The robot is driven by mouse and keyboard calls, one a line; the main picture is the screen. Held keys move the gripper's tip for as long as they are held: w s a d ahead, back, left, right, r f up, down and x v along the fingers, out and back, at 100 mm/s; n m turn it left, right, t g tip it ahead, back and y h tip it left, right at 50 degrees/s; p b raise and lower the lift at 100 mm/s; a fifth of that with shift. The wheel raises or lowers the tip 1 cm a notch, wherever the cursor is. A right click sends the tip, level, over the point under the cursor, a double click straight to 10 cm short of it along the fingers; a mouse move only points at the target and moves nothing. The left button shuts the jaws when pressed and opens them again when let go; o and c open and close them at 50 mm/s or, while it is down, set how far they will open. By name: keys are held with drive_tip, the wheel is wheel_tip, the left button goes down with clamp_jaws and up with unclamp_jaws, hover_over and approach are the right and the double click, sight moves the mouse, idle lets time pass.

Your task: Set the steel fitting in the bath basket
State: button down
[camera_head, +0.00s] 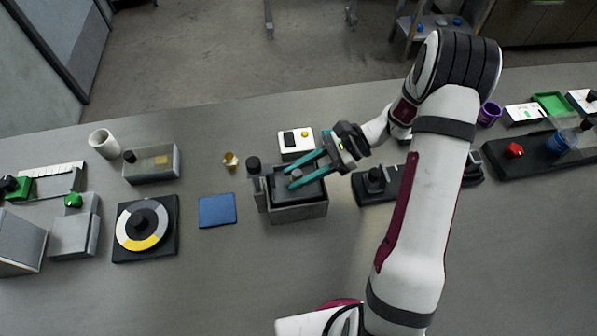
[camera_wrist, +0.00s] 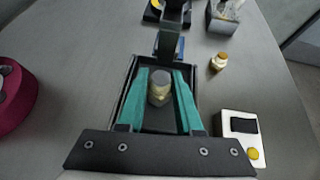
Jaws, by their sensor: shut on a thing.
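The steel fitting (camera_wrist: 160,88), a small round piece with a grey top and a paler lower part, is between the teal fingers of my gripper (camera_wrist: 160,80). My gripper (camera_head: 307,174) is shut on it, and the fitting's grey top (camera_head: 296,174) shows in the head view. The bath (camera_head: 300,212) is a grey box with a dark basket inside and a dark post (camera_head: 254,168) at its left. The fitting is over the basket's opening. I cannot tell whether it touches the basket floor.
A white box with a yellow button (camera_head: 296,143) stands behind the bath. A small brass fitting (camera_head: 230,159) and a blue mat (camera_head: 217,210) are to its left. A dark fixture (camera_head: 374,183) stands close on the right. The table in front is clear.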

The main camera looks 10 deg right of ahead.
drive_tip(key=c, duration=0.8)
unclamp_jaws()
drive_tip(key=shift+f, duration=0.1)
drive_tip(key=shift+c, duration=0.2)
drive_tip(key=r+v, duration=0.1)
drive_tip(key=v, duration=1.1)
drive_tip(key=s+a+r+n+g+h, duration=0.2)
drive_tip(key=s+a+r+n+h, duration=0.3)
drive_tip(key=s+a+r, duration=0.25)
drive_tip(key=s+a+n+t+h, duration=0.1)
drive_tip(key=s+n+h, duration=0.1)
drive_tip(key=s, duration=0.4)
drive_tip(key=s+a+f+n+t+h, duration=0.1)
drive_tip(key=s+a+n+t+h, duration=0.1)
drive_tip(key=s, duration=0.5)
drive_tip(key=shift+s+f+n+h, duration=0.25)
drive_tip(key=shift+n+h, duration=0.45)
drive_tip(key=shift+n, duration=0.5)
